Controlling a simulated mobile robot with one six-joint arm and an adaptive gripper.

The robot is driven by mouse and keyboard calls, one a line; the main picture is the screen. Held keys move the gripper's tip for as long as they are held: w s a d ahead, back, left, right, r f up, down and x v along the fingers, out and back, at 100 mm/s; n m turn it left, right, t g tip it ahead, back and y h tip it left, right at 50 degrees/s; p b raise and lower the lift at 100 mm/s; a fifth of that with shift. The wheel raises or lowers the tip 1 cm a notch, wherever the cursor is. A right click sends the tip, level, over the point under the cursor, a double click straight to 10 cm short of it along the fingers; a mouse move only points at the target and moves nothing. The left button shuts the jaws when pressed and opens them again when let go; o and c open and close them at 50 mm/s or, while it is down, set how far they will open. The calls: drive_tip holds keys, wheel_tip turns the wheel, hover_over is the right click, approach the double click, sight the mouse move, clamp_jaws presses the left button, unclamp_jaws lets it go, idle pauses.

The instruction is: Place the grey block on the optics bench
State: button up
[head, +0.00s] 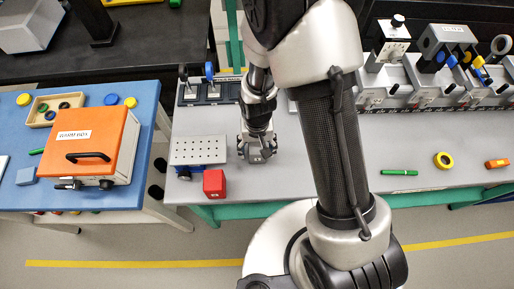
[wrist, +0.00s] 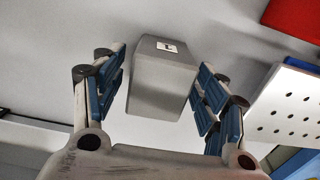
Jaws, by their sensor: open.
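The grey block (wrist: 160,78) has a small white label with a dark mark on one face. In the wrist view it stands between the two blue-padded fingers of my gripper (wrist: 164,82), with a visible gap on at least one side. In the head view my gripper (head: 257,151) points down, low over the grey-topped bench (head: 300,165) with a green frame, near its front edge. There my gripper largely hides the block. My gripper is open. I take this grey-topped surface as the optics bench, but no label confirms it.
A perforated plate (head: 198,150) and a red block (head: 214,184) are left of my gripper. A blue table (head: 90,195) holds an orange box (head: 95,140). Instruments (head: 440,85) line the bench's back.

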wheel_tip(320, 180, up, 11)
drive_tip(key=p, duration=0.3)
wheel_tip(320, 180, up, 7)
drive_tip(key=t, duration=0.1)
hover_over(257, 146)
drive_tip(key=d, duration=0.2)
drive_tip(key=s+d+r+t, duration=0.1)
drive_tip(key=s+d+r, duration=0.2)
drive_tip(key=r, duration=0.3)
drive_tip(key=s+d+r+t, duration=0.1)
drive_tip(key=s+d+r, duration=0.2)
drive_tip(key=r, duration=0.4)
drive_tip(key=s+d+r+t, duration=0.1)
drive_tip(key=s+d+r, duration=0.1)
drive_tip(key=s+r, duration=0.3)
drive_tip(key=s, duration=0.2)
drive_tip(key=shift+s+d+r+t, duration=0.2)
drive_tip(key=shift+s+d+t, duration=0.1)
drive_tip(key=shift+s+d, duration=0.1)
wheel_tip(257, 146, down, 2)
drive_tip(key=shift+f+b, duration=0.15)
drive_tip(key=shift+b, duration=1.05)
drive_tip(key=shift+c, duration=0.2)
